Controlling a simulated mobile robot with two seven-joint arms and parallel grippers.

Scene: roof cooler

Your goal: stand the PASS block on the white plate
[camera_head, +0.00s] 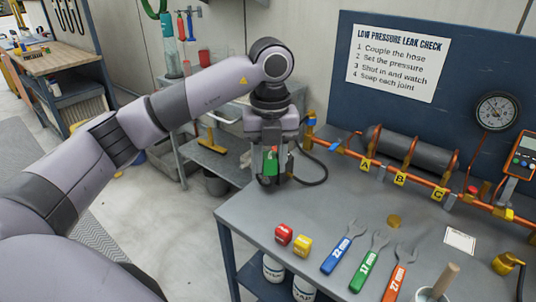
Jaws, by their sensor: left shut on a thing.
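My left gripper (270,176) points down over the far left corner of the grey bench and is shut on a small green block (270,160). Its label is too small to read, so I cannot confirm it is the PASS block. The fingers partly hide it, and I cannot tell whether it touches the bench. A flat white plate (460,240) with faint markings lies on the right part of the bench, well apart from the gripper. No block stands on it. My right gripper is not in view.
A red block (283,234) and a yellow block (302,245) sit near the bench's front edge. Blue, green and orange wrenches (369,262) lie right of them. A copper pipe rig (400,180) runs along the back. A brass disc (393,221) lies mid-bench.

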